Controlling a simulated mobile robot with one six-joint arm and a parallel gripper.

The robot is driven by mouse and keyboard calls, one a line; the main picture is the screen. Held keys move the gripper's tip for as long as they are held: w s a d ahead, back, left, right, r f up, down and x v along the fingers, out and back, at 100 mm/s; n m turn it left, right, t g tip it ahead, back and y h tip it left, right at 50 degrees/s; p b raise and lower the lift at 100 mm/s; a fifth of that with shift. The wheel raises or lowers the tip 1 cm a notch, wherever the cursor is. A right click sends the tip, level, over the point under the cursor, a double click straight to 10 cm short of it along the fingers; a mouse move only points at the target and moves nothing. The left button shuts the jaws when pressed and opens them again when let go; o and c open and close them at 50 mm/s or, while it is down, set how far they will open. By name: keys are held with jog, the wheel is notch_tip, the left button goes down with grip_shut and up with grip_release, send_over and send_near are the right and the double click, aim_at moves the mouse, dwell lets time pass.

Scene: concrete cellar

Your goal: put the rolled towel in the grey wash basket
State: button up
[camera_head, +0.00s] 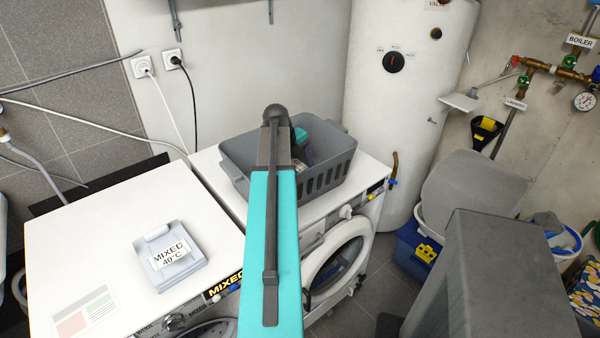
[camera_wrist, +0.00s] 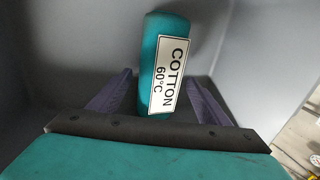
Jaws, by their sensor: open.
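The grey wash basket (camera_head: 335,170) stands on top of the right-hand white washing machine. In the wrist view its grey wall (camera_wrist: 60,45) surrounds the scene. The teal rolled towel (camera_wrist: 149,55) with a white "COTTON 60°C" label lies inside the basket. My gripper (camera_wrist: 160,80) is open, its purple fingers apart on either side of the towel's near end, with gaps visible. In the head view my gripper (camera_head: 307,156) is low inside the basket, partly hidden by my own arm.
A second white machine (camera_head: 110,240) at the left carries a box labelled "MIXED 40°C" (camera_head: 175,256). A white boiler (camera_head: 400,110) stands close behind the basket on the right. Valves and a gauge (camera_head: 584,100) are on the right wall. Sockets with cables (camera_head: 145,66) are on the back wall.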

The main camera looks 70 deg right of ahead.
jog(key=b+v, duration=0.1)
jog(key=v, duration=1)
jog(key=shift+b, duration=0.4)
dwell(0.4)
